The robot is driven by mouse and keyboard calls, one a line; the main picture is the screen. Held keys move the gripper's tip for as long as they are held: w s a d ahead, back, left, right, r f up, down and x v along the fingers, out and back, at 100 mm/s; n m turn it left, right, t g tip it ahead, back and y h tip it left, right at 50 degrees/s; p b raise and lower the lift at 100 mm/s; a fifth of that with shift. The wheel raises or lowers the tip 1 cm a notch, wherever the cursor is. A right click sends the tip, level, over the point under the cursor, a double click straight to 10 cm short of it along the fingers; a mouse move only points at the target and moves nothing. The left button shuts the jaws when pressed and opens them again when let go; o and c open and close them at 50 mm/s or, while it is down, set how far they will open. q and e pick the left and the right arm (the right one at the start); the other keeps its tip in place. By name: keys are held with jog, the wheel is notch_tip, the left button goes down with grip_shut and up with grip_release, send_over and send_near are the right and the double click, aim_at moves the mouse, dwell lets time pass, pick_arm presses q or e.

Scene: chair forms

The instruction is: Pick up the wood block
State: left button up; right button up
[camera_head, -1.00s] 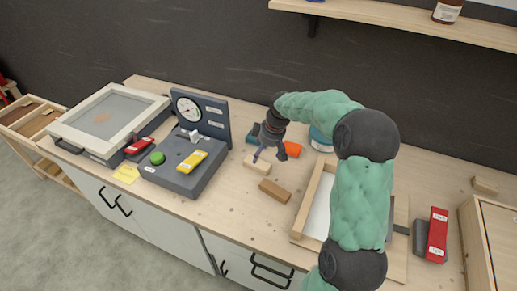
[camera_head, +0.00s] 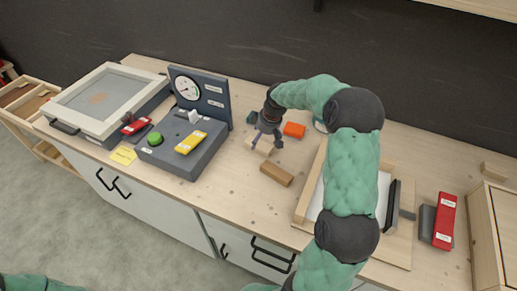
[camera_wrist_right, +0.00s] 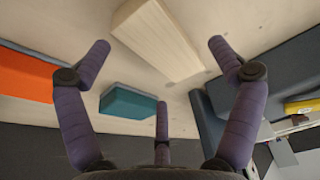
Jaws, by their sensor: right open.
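A pale wood block (camera_head: 265,149) lies on the wooden worktop, partly hidden behind my right gripper in the head view. In the right wrist view the pale wood block (camera_wrist_right: 160,38) lies ahead of the fingers, its near end between the two outer fingertips. My right gripper (camera_head: 264,139) is over this block, open and empty. Its purple fingers (camera_wrist_right: 158,50) are spread wide in the wrist view, and no contact with the block is visible. A darker brown wood block (camera_head: 276,174) lies nearer the front edge. My left gripper is out of view.
An orange block (camera_head: 293,130) and a teal block (camera_head: 251,117) lie close behind the gripper. A grey gauge box (camera_head: 183,150) stands to the left. A wood-framed tray (camera_head: 307,193) and a red-and-grey item (camera_head: 444,221) are to the right.

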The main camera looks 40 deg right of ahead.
jog(key=x, duration=0.2)
jog(key=shift+w+f, duration=0.15)
jog(key=shift+f, duration=0.15)
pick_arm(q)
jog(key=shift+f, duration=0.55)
pick_arm(e)
jog(key=shift+c, duration=0.3)
jog(key=c, duration=1.2)
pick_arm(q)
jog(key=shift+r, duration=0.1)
pick_arm(e)
jog(key=shift+r, duration=0.2)
